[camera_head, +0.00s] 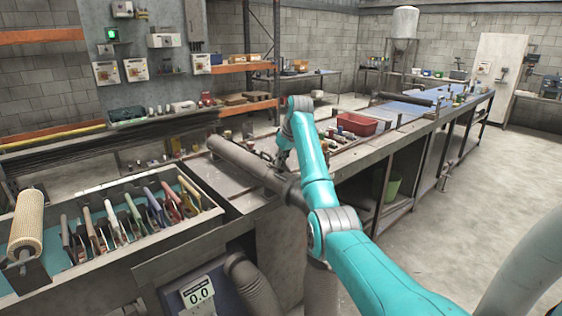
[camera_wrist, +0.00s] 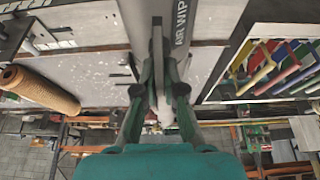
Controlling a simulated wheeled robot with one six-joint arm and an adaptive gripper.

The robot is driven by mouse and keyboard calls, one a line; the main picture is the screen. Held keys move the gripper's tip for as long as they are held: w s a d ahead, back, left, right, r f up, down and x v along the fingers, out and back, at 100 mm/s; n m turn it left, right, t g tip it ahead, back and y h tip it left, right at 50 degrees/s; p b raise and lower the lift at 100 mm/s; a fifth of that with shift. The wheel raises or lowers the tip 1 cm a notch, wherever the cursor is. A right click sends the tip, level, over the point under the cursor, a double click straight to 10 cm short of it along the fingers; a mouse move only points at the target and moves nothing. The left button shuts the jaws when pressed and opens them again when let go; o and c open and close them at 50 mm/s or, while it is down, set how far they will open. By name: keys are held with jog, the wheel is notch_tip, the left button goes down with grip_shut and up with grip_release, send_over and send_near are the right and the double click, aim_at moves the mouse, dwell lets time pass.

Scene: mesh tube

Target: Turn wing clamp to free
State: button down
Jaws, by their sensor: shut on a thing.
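In the wrist view the two fingers of my gripper (camera_wrist: 158,72) are closed about a narrow dark upright piece, which I take to be the wing clamp (camera_wrist: 157,38). It stands against a grey surface lettered "AIR WIP" (camera_wrist: 180,22). Its turn angle is hard to read. In the head view my gripper (camera_head: 284,156) is by a thick dark grey tube (camera_head: 238,160) lying over the bench. The clamp itself is too small or hidden by my arm there.
A tray of coloured-handled tools (camera_head: 120,222) and a tan mesh roll (camera_head: 26,222) are at left in the head view. A red bin (camera_head: 357,124) and small parts stand on the bench beyond my arm. Open floor (camera_head: 440,240) lies at right.

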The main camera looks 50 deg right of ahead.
jog(key=shift+m, duration=0.3)
jog(key=m+h, duration=0.1)
jog(key=m, duration=0.2)
jog(key=shift+m+g, duration=0.4)
jog(key=m, duration=0.2)
jog(key=m+g+h, duration=0.1)
jog(key=m, duration=0.1)
jog(key=shift+m+h, duration=0.3)
jog(key=m+g, duration=0.1)
jog(key=m, duration=0.1)
jog(key=m+g, duration=0.1)
jog(key=m, duration=0.1)
jog(key=shift+m+h, duration=0.3)
jog(key=m+g, duration=0.1)
jog(key=m, duration=0.3)
jog(key=shift+g, duration=0.3)
jog(key=c, duration=1.3)
grip_release()
